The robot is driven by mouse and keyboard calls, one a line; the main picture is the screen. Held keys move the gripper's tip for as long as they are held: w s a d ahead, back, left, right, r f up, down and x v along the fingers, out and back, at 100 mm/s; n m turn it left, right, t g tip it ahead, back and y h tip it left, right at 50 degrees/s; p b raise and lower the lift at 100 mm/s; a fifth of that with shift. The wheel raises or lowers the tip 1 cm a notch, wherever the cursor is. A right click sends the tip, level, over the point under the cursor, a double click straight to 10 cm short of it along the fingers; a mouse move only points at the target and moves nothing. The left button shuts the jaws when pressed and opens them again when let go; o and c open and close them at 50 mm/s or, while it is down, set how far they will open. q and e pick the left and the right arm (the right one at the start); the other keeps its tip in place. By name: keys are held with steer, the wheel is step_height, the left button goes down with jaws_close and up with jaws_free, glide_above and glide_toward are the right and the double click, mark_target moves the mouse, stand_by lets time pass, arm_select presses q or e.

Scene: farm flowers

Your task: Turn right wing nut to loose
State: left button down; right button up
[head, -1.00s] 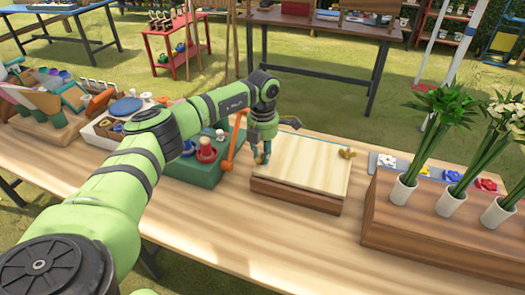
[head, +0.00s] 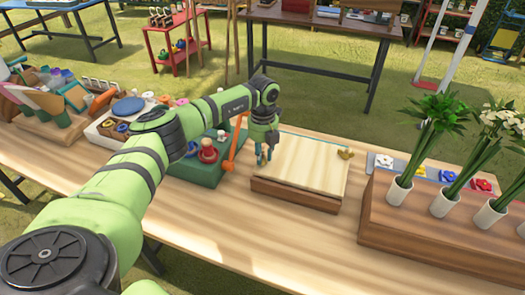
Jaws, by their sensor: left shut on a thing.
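The flower press (head: 312,165) is a pale board on a brown wooden base, lying flat on the table. A brass wing nut (head: 346,153) stands at its right edge, with nothing touching it. My left gripper (head: 263,158) points down at the press's left edge. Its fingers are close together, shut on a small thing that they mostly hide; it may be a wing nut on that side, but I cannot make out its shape. My right gripper is not in view.
An orange lever (head: 235,143) on a green box (head: 198,170) stands just left of my gripper. A wooden block (head: 440,235) with flowers in white tubes stands right of the press. The table front (head: 260,235) is clear.

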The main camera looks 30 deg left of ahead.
arm_select(q)
steer(key=n+p, duration=0.2)
steer(key=n, duration=0.4)
steer(key=shift+d, duration=0.15)
stand_by(0.3)
steer(key=c, duration=1.1)
jaws_free()
steer(key=shift+w, duration=0.1)
step_height(320, 180, up, 12)
